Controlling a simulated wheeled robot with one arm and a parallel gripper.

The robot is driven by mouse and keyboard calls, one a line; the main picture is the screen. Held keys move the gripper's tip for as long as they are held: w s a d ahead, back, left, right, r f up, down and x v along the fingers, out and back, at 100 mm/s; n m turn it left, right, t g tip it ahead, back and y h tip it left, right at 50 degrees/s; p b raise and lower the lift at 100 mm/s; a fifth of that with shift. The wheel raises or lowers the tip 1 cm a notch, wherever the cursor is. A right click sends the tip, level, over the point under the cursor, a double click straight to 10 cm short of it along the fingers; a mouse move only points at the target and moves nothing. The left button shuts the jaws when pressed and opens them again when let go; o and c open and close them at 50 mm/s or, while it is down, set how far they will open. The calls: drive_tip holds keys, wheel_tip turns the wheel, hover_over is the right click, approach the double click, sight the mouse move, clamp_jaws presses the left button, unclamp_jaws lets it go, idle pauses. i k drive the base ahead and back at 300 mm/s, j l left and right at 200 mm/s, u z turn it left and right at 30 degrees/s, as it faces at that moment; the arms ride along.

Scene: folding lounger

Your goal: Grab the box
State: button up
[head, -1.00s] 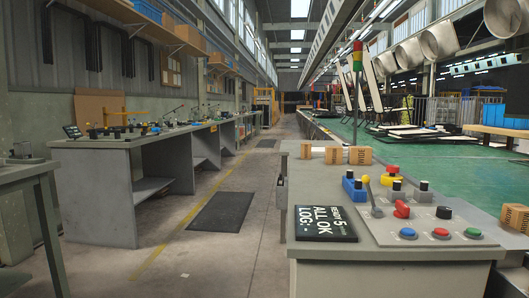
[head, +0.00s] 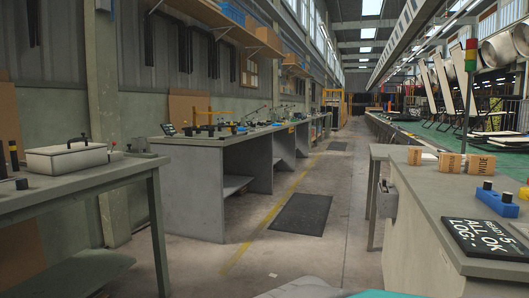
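A pale grey lidded box (head: 67,158) with a dark handle on top sits on the near left bench (head: 95,181). Several small wooden boxes with dark lettering stand on the right console counter; the nearest, marked WIDE (head: 480,163), is at the right, with another wooden box (head: 449,161) beside it and one more (head: 415,156) to the left. The frames do not show which box is meant. My gripper is not in view.
The right counter (head: 413,185) also holds a dark display panel (head: 485,236) and a blue switch block. A long workbench (head: 190,144) stands further along the left. The aisle floor between has a dark mat (head: 301,214) and is otherwise largely clear.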

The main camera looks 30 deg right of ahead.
sight(414, 154)
drive_tip(key=i+j, duration=0.15)
drive_tip(key=i, duration=0.2)
drive_tip(key=i+j, duration=0.15)
drive_tip(key=i, duration=0.25)
drive_tip(key=i+l+z, duration=0.1)
drive_tip(key=z, duration=0.3)
drive_tip(key=i+z, duration=0.5)
drive_tip(key=z, duration=0.3)
drive_tip(key=i+z, duration=0.2)
drive_tip(key=z, duration=0.2)
